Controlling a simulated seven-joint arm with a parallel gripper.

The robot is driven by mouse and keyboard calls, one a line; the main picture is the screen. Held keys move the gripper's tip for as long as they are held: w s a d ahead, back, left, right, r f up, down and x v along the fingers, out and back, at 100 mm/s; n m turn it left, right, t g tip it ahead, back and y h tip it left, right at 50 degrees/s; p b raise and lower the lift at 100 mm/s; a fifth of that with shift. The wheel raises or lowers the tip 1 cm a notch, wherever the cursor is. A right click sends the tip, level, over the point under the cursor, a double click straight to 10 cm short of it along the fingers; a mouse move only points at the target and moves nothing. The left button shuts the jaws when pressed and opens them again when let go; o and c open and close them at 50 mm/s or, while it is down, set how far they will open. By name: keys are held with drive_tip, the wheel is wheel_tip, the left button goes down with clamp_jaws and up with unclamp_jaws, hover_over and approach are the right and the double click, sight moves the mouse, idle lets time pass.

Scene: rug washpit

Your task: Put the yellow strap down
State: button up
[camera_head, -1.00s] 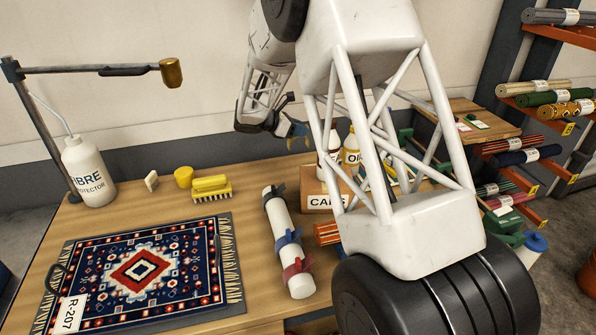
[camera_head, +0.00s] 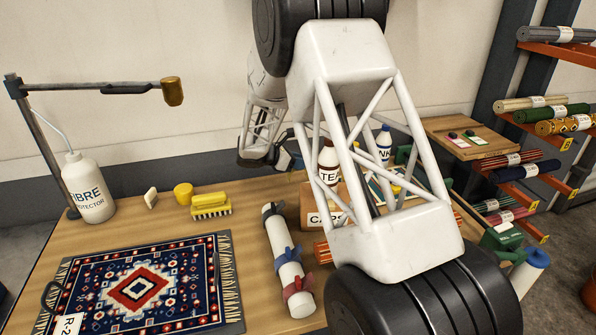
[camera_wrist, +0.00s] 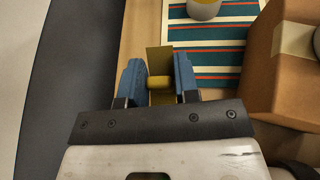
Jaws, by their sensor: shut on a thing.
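My gripper (camera_wrist: 158,82) has blue fingers and is shut on the yellow strap (camera_wrist: 159,60), seen in the wrist view. The strap is a flat yellow band with a thicker roll between the fingertips. It stays in the jaws, above the wooden bench and beside a striped cloth (camera_wrist: 212,60); the exact height is hard to tell. In the head view my gripper (camera_head: 287,158) is at the back of the bench, partly behind my arm, and the strap cannot be made out there.
A cardboard box (camera_wrist: 285,75) stands right of the gripper, with bottles (camera_head: 328,163) behind it. A white roll (camera_head: 285,260) with dark, blue and red straps lies in front. Bare bench lies between.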

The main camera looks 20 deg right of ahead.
drive_tip(key=shift+f, duration=1.85)
drive_tip(key=shift+f, duration=0.2)
drive_tip(key=o, duration=0.9)
drive_tip(key=shift+r, duration=0.1)
drive_tip(key=shift+r, duration=0.1)
drive_tip(key=v, duration=1.2)
drive_tip(key=shift+s+r, duration=0.1)
